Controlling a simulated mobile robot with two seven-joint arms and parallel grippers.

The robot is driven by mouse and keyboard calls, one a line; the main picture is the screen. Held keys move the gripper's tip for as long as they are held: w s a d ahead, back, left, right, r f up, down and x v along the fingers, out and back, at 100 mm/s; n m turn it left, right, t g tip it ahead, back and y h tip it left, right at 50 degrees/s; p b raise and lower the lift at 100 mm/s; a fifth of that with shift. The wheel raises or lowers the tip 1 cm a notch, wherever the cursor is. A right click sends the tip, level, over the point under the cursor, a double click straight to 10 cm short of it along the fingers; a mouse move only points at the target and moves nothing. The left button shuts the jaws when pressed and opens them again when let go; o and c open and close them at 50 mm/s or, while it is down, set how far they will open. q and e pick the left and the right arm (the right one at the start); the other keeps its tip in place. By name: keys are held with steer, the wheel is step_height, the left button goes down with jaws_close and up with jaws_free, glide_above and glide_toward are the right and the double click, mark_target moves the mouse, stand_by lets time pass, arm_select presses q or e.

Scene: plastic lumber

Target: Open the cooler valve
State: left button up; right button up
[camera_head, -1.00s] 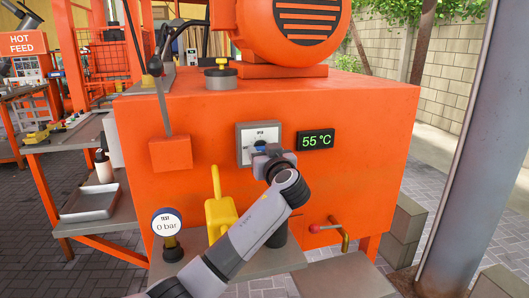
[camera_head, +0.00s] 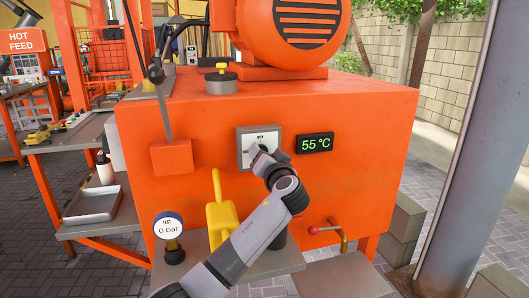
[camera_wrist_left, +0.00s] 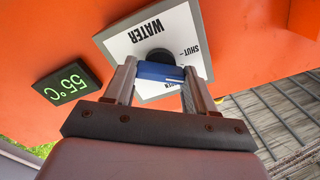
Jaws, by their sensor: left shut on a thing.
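The cooler valve is a white plate (camera_head: 243,153) in a grey frame on the orange machine's front. In the left wrist view the plate (camera_wrist_left: 174,40) reads WATER and SHUT, with a second word mostly hidden. Its blue handle (camera_wrist_left: 160,72) sits on a dark round hub. My left gripper (camera_wrist_left: 159,70) has one finger on each side of the blue handle and is shut on it. In the head view my left gripper (camera_head: 260,151) is at the plate, and its wrist hides the handle. My right gripper is not in view.
A display (camera_head: 315,143) right of the plate reads 55 °C. A gauge (camera_head: 169,228) at lower left reads 0 bar. A yellow handled part (camera_head: 221,213) stands below the plate. A red-knobbed lever (camera_head: 325,230) sits at lower right.

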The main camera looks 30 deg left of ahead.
arm_select(q)
steer(key=shift+f+m+p, duration=0.1)
steer(key=shift+m+p, duration=2.85)
steer(key=shift+m, duration=2.05)
steer(key=o, duration=1)
steer(key=shift+o, duration=0.2)
steer(key=shift+d, duration=0.1)
steer(key=v, duration=0.7)
steer(key=shift+b, duration=0.45)
